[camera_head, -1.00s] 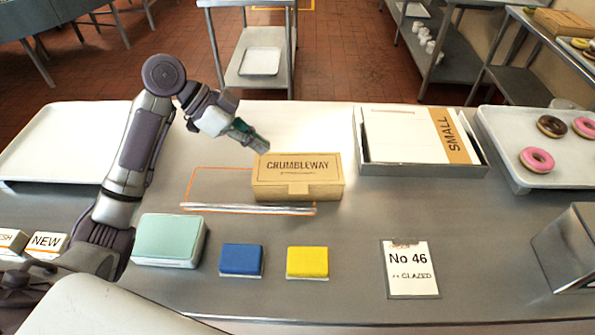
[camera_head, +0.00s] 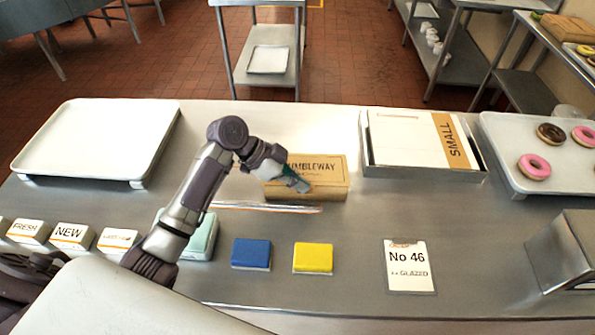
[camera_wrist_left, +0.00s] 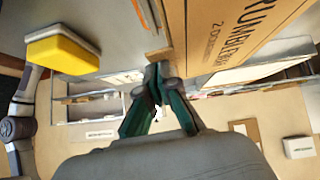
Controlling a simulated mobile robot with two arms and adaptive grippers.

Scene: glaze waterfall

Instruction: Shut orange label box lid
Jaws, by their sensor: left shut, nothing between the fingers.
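The tan CRUMBLEWAY box (camera_head: 332,192) stands near the middle of the counter, with its lid lying flat on it. My left gripper (camera_head: 303,187) is shut and empty, overlapping the box's front in the head view and hiding part of its lettering and front tab. In the left wrist view, the fingertips (camera_wrist_left: 155,75) are close beside the box's printed lid (camera_wrist_left: 225,35); I cannot tell whether they touch it. My right gripper is out of view.
Blue (camera_head: 251,254) and yellow (camera_head: 313,258) blocks lie in front of the box. A mint box (camera_head: 203,240) is partly behind my left arm. A No 46 card (camera_head: 409,267) lies at the right. An empty white tray (camera_head: 95,135) stands left; a donut tray (camera_head: 510,165) stands right.

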